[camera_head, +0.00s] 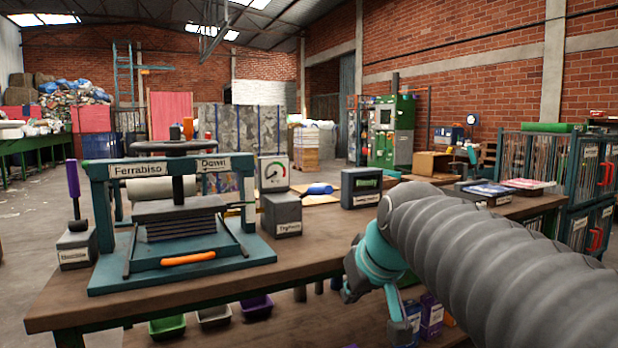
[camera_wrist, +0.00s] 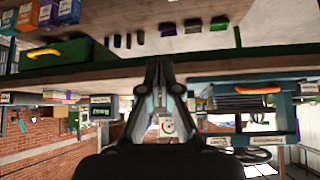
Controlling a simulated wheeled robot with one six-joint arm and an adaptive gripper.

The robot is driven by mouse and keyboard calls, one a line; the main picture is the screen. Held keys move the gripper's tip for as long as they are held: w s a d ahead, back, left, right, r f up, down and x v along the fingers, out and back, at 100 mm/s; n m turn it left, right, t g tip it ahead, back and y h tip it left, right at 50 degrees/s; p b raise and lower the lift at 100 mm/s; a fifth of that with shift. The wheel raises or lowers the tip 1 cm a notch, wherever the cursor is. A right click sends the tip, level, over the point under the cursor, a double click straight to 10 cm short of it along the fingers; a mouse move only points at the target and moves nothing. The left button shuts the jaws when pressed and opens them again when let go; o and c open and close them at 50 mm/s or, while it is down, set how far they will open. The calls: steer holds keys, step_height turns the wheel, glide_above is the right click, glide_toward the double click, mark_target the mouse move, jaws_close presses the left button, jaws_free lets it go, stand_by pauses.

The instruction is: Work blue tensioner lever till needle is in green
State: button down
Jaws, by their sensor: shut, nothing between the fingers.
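The blue-handled lever (camera_head: 318,188) sticks out to the right, near level, from a grey box (camera_head: 282,213) with a label that seems to read "Tighten". The gauge (camera_head: 273,174) stands just behind that box; it has a white face with red and green marks, but the needle is too small to read surely. The gauge also shows upside down between my fingers in the wrist view (camera_wrist: 167,127). My gripper (camera_wrist: 160,72) is shut and empty. In the head view it hangs low at the bench's front edge, right of and below the lever, apart from it, its tips partly hidden.
A teal press (camera_head: 170,215) with an orange handle (camera_head: 190,258) stands left on the bench (camera_head: 330,245). A purple-handled lever (camera_head: 73,190) is at its left. A dark display box (camera_head: 360,187) stands right of the blue lever. Small bins (camera_head: 214,315) sit below the bench top.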

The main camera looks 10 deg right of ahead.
steer(key=w+d+r+n+t+y+p, duration=0.1)
steer(key=w+r+n+t, duration=0.1)
steer(key=w+r, duration=0.95)
steer(key=w+d+r+n+t+y+p, duration=0.1)
steer(key=w+r+n+t, duration=0.1)
steer(key=w+r, duration=0.95)
glide_above(319, 187)
step_height(319, 187, down, 8)
steer(key=shift+w+a+f+p, duration=0.15)
steer(key=shift+a+p, duration=0.05)
steer(key=shift+p, duration=0.1)
steer(key=shift+d+f, duration=0.15)
steer(key=shift+f, duration=0.4)
steer(key=shift+d+f, duration=0.15)
steer(key=shift+f, duration=0.4)
steer(key=shift+b, duration=0.35)
